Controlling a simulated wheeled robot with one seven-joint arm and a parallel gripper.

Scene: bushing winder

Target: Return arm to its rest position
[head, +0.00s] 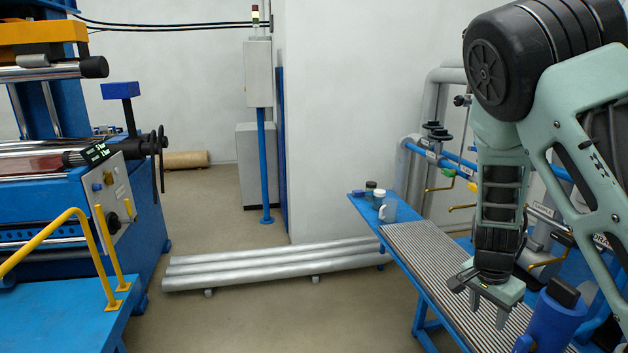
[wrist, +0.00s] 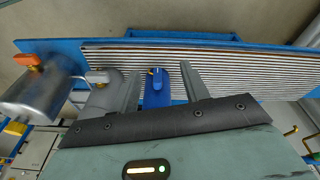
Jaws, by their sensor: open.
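My arm hangs at the right of the head view, with my gripper (head: 488,306) pointing down over the ribbed top of a blue bench (head: 359,205). The two fingers are apart, and no object shows held. In the wrist view, my gripper (wrist: 161,78) has its fingers spread. A blue fitting with a small yellow handle (wrist: 157,88) shows in the gap between them, seemingly beyond the fingers; I cannot tell how far. The ribbed mat (wrist: 240,68) lies past the fingertips.
Pipes with valves (head: 440,155) run along the wall behind the bench. A mug (head: 388,210) and jars stand at its far end. A blue machine (head: 75,200) with yellow rails is at left. Silver tubes (head: 270,263) lie on the floor. Floor between is clear.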

